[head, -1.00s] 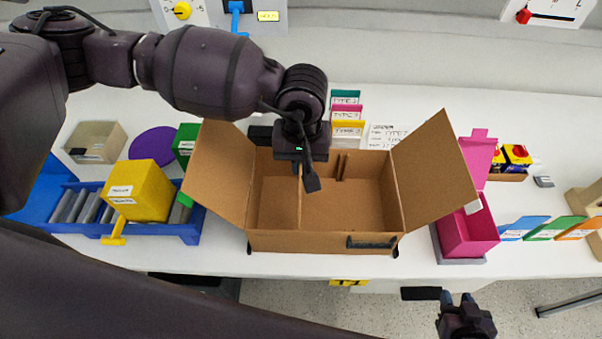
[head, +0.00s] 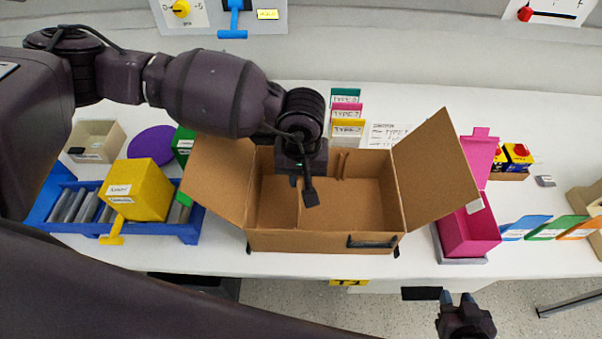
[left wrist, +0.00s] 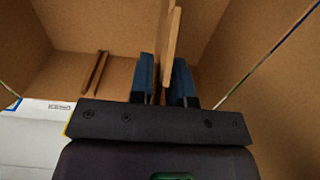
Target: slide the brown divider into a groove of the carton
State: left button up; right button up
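The open carton (head: 375,242) stands on the table in the middle of the head view. My left gripper (head: 300,178) points down into its left half. In the left wrist view, the thin brown divider (left wrist: 173,45) stands edge-on between the two blue fingertips (left wrist: 163,85), and the gripper looks shut on it. In the head view, the divider's edge (head: 299,215) shows below the gripper; its upper part is hidden. A pair of groove strips (head: 342,166) is on the carton's back wall, also in the left wrist view (left wrist: 96,72). My right gripper (head: 457,300) is open and empty, below the table edge.
The carton's side flaps (head: 218,175) (head: 436,165) lean outward. A blue tray (head: 190,229) with a yellow box (head: 147,190) stands left. A pink box (head: 468,232) stands right. Colored cards (head: 346,127) stand behind the carton.

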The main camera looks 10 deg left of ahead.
pick_arm(q)
jog(key=shift+o, duration=0.9)
jog(key=shift+r+p, duration=0.1)
jog(key=shift+p, duration=0.25)
notch_tip(320, 180, up, 11)
jog(key=shift+s+d+b, duration=0.3)
jog(key=shift+s+b, duration=0.1)
jog(key=shift+b, duration=0.05)
jog(key=shift+f, duration=0.25)
